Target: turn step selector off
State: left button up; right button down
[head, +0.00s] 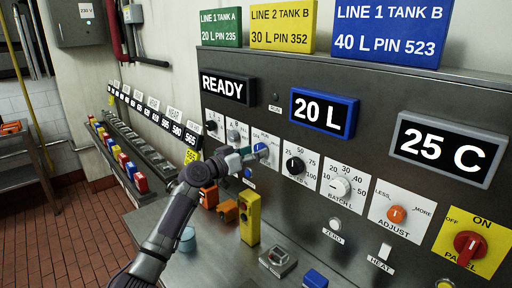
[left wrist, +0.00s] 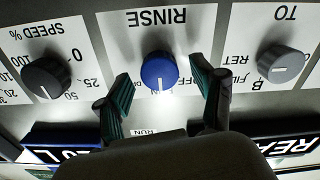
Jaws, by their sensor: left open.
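The blue selector knob (head: 262,151) sits on a white plate on the grey control panel. In the left wrist view the blue knob (left wrist: 159,72) is in the middle, with an upside-down RINSE label above it and a partly hidden OFF-like label beside it. Its white mark points toward the bottom of that view. My left gripper (head: 248,157) reaches the panel from the left. In the wrist view its open fingers (left wrist: 163,88) stand either side of the knob, with visible gaps. Part of the plate's lettering is hidden by the fingers. My right gripper is not in view.
A black speed knob (head: 295,166) and a grey TO knob (left wrist: 283,63) flank the blue one. A white batch knob (head: 340,188), orange adjust knob (head: 396,214) and red power knob (head: 468,245) lie further right. A yellow box (head: 249,218) stands on the bench below.

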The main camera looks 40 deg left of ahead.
pick_arm(q)
jog(key=shift+w+d, duration=0.1)
jog(key=shift+w, duration=0.4)
jog(key=c, duration=1.1)
jog(key=shift+c, duration=0.2)
jog(key=shift+n, duration=0.4)
jog(key=n+p, duration=0.1)
jog(key=n, duration=0.8)
jog(key=shift+p, duration=0.4)
